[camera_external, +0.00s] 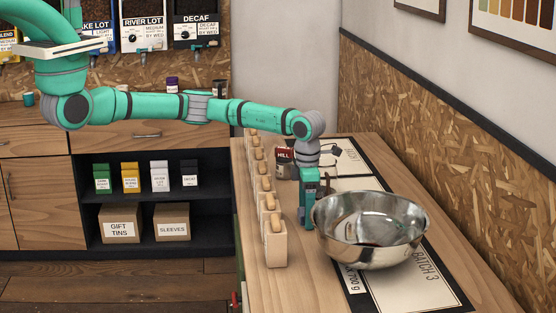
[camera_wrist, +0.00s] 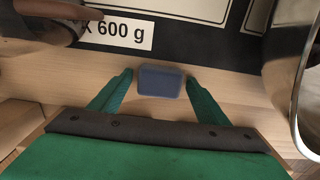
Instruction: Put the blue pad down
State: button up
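The small blue pad (camera_wrist: 162,81) is in the wrist view, between the fingertips of my gripper (camera_wrist: 161,82). The green fingers stand apart on either side of it, with their tips very close to its sides. I cannot tell whether they press on it or leave a thin gap. Pale wood of the counter shows around the pad. In the external view my gripper (camera_external: 308,224) points down close to the counter (camera_external: 305,278), between the wooden bins and the steel bowl. The pad does not show there.
The large steel bowl (camera_external: 370,232) stands just right of my gripper. A row of wooden bins (camera_external: 275,245) lines the left edge of the counter. A dark red tin (camera_external: 284,162) stands behind. Printed mats (camera_external: 425,280) lie under and around the bowl. Free wood is in front.

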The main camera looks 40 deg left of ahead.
jog(key=shift+r, duration=0.15)
notch_tip(320, 180, up, 12)
dwell(0.7)
dwell(0.4)
